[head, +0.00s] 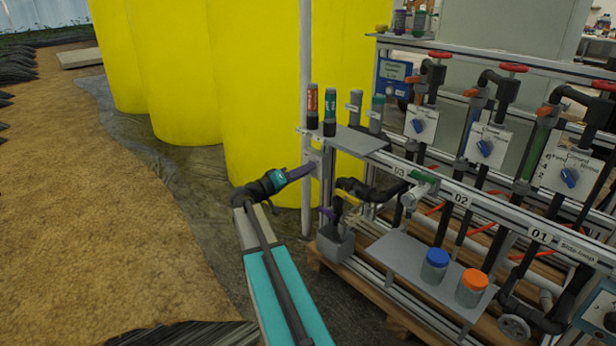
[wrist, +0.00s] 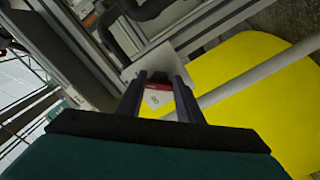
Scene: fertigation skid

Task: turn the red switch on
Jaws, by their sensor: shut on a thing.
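In the wrist view, the red switch (wrist: 159,86) shows as a small red strip above a white label, between my two dark fingers. Its set position cannot be made out. My gripper (wrist: 160,82) is shut on it, a finger on each side. In the head view, my gripper (head: 310,168) reaches up and right to a small grey plate (head: 312,157) beside the upright white post. The red switch cannot be made out there.
Large yellow tanks (head: 260,90) stand behind the post. A grey shelf (head: 355,141) with several bottles is just right of my gripper. Below it are pipes, valves and a lower shelf (head: 405,262) with blue-lidded and orange-lidded jars. Open ground lies left.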

